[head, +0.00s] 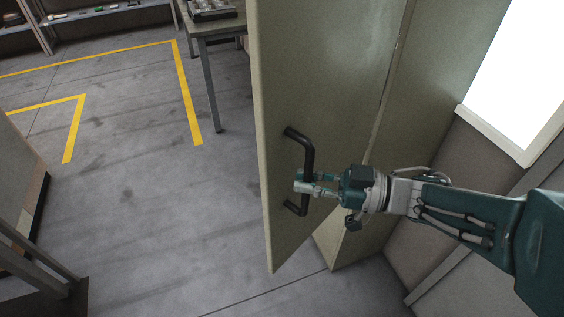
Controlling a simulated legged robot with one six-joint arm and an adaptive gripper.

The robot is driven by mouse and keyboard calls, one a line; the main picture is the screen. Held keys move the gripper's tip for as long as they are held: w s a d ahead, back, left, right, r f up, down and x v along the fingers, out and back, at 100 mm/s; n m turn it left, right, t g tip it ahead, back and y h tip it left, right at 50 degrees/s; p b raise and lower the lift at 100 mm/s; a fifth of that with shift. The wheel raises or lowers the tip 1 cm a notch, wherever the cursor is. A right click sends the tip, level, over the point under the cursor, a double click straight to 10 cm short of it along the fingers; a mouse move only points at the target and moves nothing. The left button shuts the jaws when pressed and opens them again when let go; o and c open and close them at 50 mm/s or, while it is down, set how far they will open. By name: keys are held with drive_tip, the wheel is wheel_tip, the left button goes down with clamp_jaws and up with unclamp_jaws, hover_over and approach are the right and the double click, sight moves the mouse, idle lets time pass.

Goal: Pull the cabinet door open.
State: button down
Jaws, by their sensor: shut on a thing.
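The cabinet door (315,70) is a tall grey-green panel in the middle of the head view. It stands at an angle to the cabinet body (430,95) to its right, so it looks partly open. A black bar handle (308,150) is mounted upright on the door's face. My gripper (307,182) is shut on the lower part of this handle, reaching in from the right. The fingers cover part of the bar. The cabinet's inside is hidden from this side.
A bright window or panel (515,75) is on the right wall. A table (212,27) with a tray stands at the back. A wooden-sided object (18,190) is at the left edge. The grey floor (150,220) left of the door is clear, with yellow lines (187,95).

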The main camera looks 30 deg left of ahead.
drive_tip(key=shift+s+d, duration=0.15)
drive_tip(key=shift+d, duration=1.1)
drive_tip(key=c, duration=0.6)
unclamp_jaws()
drive_tip(key=shift+c, duration=0.2)
drive_tip(key=v, duration=1.2)
drive_tip(key=shift+a+f, duration=0.1)
